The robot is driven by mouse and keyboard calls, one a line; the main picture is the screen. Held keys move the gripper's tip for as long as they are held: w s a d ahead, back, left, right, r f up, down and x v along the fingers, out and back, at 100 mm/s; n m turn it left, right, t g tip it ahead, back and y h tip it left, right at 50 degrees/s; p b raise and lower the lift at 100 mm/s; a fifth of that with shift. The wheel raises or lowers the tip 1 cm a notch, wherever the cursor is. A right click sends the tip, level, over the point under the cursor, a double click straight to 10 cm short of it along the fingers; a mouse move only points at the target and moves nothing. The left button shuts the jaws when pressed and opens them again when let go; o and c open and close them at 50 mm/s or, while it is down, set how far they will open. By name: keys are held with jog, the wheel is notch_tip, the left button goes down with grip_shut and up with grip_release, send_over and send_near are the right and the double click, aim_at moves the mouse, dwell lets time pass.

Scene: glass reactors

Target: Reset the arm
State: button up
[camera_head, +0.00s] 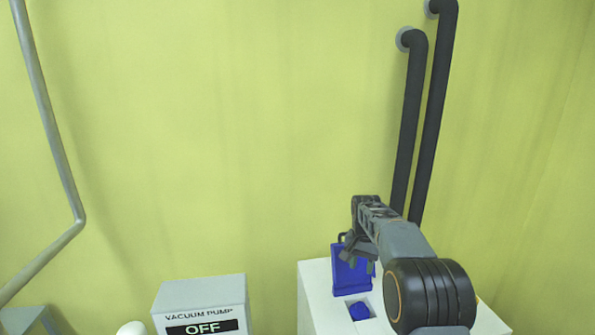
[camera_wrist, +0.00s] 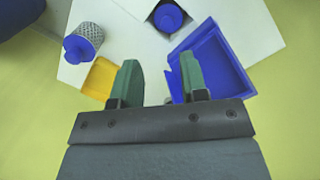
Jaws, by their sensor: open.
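My gripper (camera_wrist: 160,82) shows in the wrist view with its two green fingers apart and nothing between them. In the head view my gripper (camera_head: 357,254) is at the end of my outstretched arm, over the white cabinet (camera_head: 312,290). A blue open-topped box (camera_wrist: 222,64) lies beside the right finger in the wrist view; I cannot tell whether they touch. The same blue box (camera_head: 350,279) is partly hidden by my gripper in the head view.
A blue knob (camera_wrist: 170,17) sits in a square recess. A blue-capped mesh cylinder (camera_wrist: 90,34) and a yellow tray (camera_wrist: 99,77) are on the left. A vacuum pump (camera_head: 200,291) reads OFF. Dark pipes (camera_head: 408,120) run down the wall behind my arm.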

jog(key=s+a+r+n+t+b, duration=0.1)
jog(key=s+n+t, duration=0.4)
jog(key=s, duration=2.4)
jog(key=a+b, duration=0.1)
jog(key=b, duration=0.1)
jog(key=shift+s+r+n+t+b, duration=0.25)
jog(key=shift+r+n+t+b, duration=0.05)
jog(key=shift+r+n, duration=0.1)
jog(key=shift+a, duration=0.1)
